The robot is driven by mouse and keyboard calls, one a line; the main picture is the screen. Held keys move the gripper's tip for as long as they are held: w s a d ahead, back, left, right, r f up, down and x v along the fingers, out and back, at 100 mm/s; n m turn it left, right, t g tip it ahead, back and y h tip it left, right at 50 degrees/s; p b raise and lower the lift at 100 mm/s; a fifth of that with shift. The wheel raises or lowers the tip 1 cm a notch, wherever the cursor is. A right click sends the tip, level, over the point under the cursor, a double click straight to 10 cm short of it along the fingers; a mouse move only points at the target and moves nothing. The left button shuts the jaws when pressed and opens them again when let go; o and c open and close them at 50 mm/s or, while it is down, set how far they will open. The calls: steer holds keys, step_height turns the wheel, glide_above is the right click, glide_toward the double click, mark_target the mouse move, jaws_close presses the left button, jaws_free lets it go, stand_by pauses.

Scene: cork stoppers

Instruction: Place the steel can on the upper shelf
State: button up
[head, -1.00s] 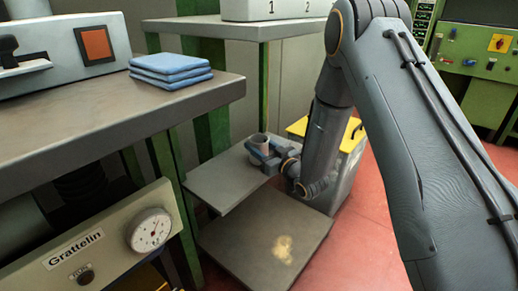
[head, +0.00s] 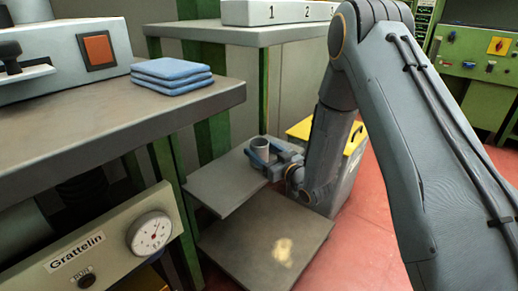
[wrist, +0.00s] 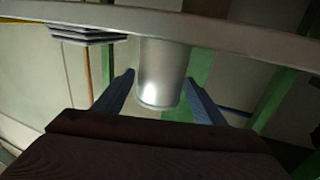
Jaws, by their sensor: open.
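The steel can (head: 260,146) stands upright at the back of the upper of two low grey shelves (head: 218,187). Its base is partly hidden by my gripper in the head view. My gripper (head: 258,155) is open, with one blue finger on each side of the can. In the wrist view the can (wrist: 161,75) shows between the spread fingers (wrist: 160,98), with visible gaps on both sides. That view looks upside down, and the can meets a grey band at the top.
The lower shelf (head: 270,245) has a pale stain and is empty. A yellow-topped grey bin (head: 345,185) stands right of my gripper. A workbench (head: 90,130) with folded blue cloths (head: 172,78) is at left. A higher grey shelf (head: 230,30) bears a numbered box (head: 290,12).

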steer(key=p+v, duration=0.3)
steer(key=v, duration=0.7)
steer(key=a+r+g+h, duration=0.1)
steer(key=a+h, duration=0.1)
steer(key=a, duration=0.1)
steer(key=a+r+g, duration=0.1)
steer(key=shift+a+r+g+h, duration=0.2)
steer(key=shift+r+g+h, duration=0.1)
steer(key=shift+h, duration=0.1)
steer(key=s+r+g+h, duration=0.2)
steer(key=s+r+g, duration=0.1)
steer(key=s, duration=1)
steer(key=s+a+r+g+h, duration=0.1)
steer(key=s+r+g, duration=0.3)
steer(key=s, duration=0.9)
steer(key=s+a+r+m+g+h, duration=0.1)
steer(key=s+r+g+h, duration=0.2)
steer(key=s, duration=1)
steer(key=shift+r+g, duration=0.35)
steer(key=shift+g, duration=0.55)
steer(key=shift+a, duration=0.1)
